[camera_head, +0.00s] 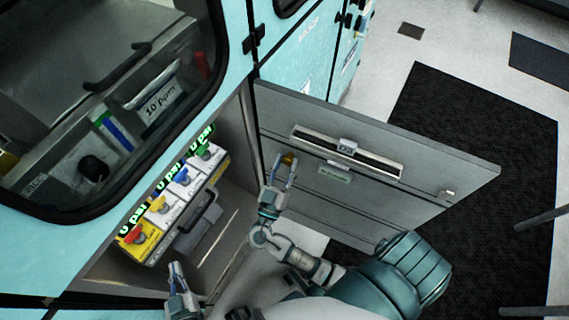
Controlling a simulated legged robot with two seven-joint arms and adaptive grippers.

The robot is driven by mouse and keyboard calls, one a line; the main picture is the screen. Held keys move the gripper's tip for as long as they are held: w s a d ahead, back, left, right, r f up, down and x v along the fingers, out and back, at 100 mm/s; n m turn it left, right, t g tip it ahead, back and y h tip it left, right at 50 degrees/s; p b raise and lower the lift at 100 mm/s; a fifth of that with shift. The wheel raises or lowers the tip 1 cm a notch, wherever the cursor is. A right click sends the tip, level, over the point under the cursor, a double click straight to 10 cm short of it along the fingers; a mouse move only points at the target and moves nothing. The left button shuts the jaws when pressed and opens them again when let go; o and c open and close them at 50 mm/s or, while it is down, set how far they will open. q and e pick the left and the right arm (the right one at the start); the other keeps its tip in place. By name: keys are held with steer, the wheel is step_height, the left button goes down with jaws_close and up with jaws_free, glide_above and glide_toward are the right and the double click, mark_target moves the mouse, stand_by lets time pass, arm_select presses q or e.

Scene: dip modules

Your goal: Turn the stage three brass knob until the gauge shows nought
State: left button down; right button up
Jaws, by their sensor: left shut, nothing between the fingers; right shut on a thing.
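A small brass-coloured knob (288,160) sits at the left end of the grey open door panel. My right gripper (284,168) reaches up to it with its fingers on either side and is shut on it. The fingers partly hide the knob, and I cannot read a stage number by it. My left gripper (176,270) is shut and empty, low in front of the open cabinet, apart from everything. Green gauge readouts (132,223) above the valve modules (150,238) show "0 psi" where legible.
The open door panel (430,185) bears a long slotted strip (345,152) and a small label, and spans the right side. A windowed teal cabinet (40,225) fills the left. A dark mat (470,130) lies on the floor beyond the door.

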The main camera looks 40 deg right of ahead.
steer(key=o, duration=1.1)
steer(key=shift+w, duration=0.1)
steer(key=shift+a, duration=0.15)
steer(key=v, duration=1.2)
steer(key=shift+f, duration=0.1)
